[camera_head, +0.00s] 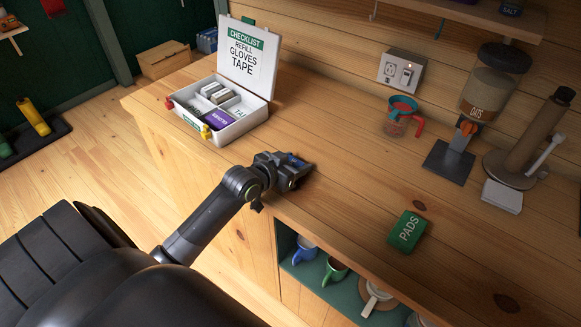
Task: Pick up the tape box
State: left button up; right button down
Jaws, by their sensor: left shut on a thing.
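My left gripper (298,174) is low over the wooden counter, right of the open first-aid case. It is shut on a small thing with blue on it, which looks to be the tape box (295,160). The fingers hide most of it and no label can be read. I cannot tell whether it touches the counter. The white case (238,131) stands open, its raised lid (247,60) reading "CHECKLIST REFILL GLOVES TAPE". Inside are a purple box (217,119), pale items and a slot with a partly hidden label starting "TA". My right gripper is out of view.
A green PADS box (408,229) lies near the counter's front edge. Mugs (335,270) sit on a shelf below. The counter's middle is clear.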

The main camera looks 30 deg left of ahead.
pick_arm(q)
notch_tip(320, 180, up, 10)
jog(key=s+d+r+m+g+h, duration=0.15)
jog(key=s+d+m+h, duration=0.3)
jog(key=s+d, duration=0.9)
jog(key=n+t+y, duration=0.2)
jog(key=n+y, duration=0.3)
send_over(294, 160)
jog(key=shift+f+m+g+h, duration=0.25)
jog(key=shift+f, duration=0.5)
jog(key=shift+f, duration=0.1)
notch_tip(294, 160, down, 9)
jog(key=shift+f+p, duration=0.2)
jog(key=shift+p, duration=0.2)
jog(key=shift+f, duration=0.15)
